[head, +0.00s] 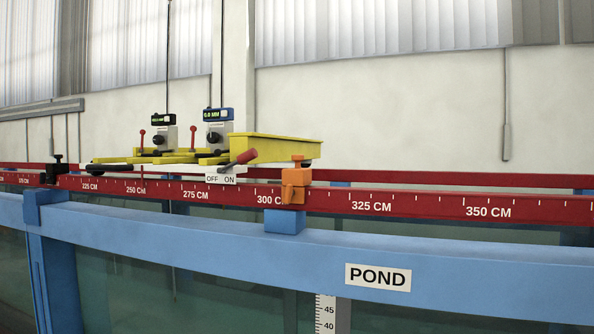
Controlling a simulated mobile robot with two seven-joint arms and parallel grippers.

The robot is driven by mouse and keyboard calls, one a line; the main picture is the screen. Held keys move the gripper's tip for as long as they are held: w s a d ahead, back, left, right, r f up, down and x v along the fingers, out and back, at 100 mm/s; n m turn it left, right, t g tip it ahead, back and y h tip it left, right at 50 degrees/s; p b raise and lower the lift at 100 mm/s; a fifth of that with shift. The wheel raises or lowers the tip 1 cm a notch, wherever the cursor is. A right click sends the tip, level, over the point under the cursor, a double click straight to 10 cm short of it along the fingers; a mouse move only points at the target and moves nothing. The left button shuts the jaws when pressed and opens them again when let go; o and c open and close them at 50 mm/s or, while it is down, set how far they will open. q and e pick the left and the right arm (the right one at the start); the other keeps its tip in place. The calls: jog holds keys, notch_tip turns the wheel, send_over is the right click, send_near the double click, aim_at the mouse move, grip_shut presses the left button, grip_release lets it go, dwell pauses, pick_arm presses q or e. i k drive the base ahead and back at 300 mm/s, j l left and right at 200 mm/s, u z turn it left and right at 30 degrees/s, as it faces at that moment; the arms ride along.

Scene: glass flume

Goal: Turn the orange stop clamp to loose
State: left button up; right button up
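The orange stop clamp (294,186) sits on the red rail (400,206) just right of the 300 CM mark, above a blue support block. A small orange piece stands up at its top; I cannot tell from its pose whether the clamp is tight or loose. A yellow carriage (275,149) is just behind and left of the clamp, with its arm reaching over the rail. Neither of my grippers shows in the head view.
A red-knobbed lever (246,157) is beside an OFF/ON label (221,179). A black clamp (53,170) is on the rail at left. The blue flume beam (480,260) with a POND sign (378,277) runs along the front. Space before the orange clamp looks clear.

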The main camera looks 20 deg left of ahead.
aim_at(288, 192)
jog(key=i+j+z, duration=0.3)
jog(key=j, duration=1.35)
jog(key=j+z, duration=0.35)
jog(key=j, duration=1.25)
